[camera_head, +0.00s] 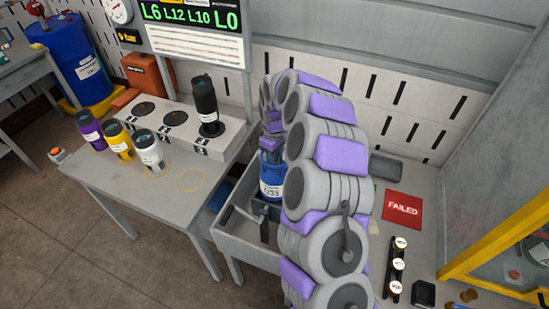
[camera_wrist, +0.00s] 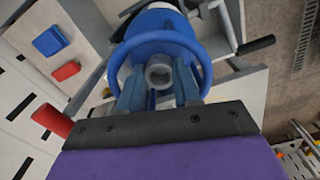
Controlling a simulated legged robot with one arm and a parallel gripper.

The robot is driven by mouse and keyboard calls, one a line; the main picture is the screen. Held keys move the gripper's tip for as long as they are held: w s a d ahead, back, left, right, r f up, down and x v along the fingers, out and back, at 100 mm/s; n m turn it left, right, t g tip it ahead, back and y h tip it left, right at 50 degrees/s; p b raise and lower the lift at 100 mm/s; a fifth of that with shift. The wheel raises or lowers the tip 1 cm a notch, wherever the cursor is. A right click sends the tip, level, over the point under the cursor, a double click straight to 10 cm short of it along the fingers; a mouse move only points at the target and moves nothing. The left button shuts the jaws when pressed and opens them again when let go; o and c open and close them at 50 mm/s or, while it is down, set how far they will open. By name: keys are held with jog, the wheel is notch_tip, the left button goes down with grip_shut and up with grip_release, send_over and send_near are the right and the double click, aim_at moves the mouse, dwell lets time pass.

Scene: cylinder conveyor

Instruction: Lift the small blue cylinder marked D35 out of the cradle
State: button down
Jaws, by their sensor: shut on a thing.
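The small blue cylinder marked D35 (camera_head: 271,188) stands upright at the cradle (camera_head: 262,210), its white label facing the camera. Its blue collar and grey top knob fill the upper middle of the wrist view (camera_wrist: 160,75). My gripper (camera_head: 270,153) comes down from above and is shut on the cylinder's top. In the wrist view its blue fingers (camera_wrist: 158,90) sit inside the collar, on either side of the knob. My arm hides the right side of the cradle. I cannot tell whether the cylinder's base touches the cradle.
The cradle's grey bench (camera_head: 245,240) has a black-handled lever (camera_head: 243,211) in front of the cylinder. Left is a table (camera_head: 165,195) with black, purple, yellow and white cylinders. Right are a red FAILED mat (camera_head: 402,208) and a rack of small vials (camera_head: 397,265).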

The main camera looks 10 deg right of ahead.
jog(key=shift+r, duration=0.2)
jog(key=shift+s+a+r, duration=0.6)
jog(key=shift+s+r, duration=0.15)
jog(key=shift+s, duration=0.05)
jog(key=shift+s+a+r, duration=0.6)
jog(key=shift+s+r, duration=0.15)
jog(key=shift+s, duration=0.05)
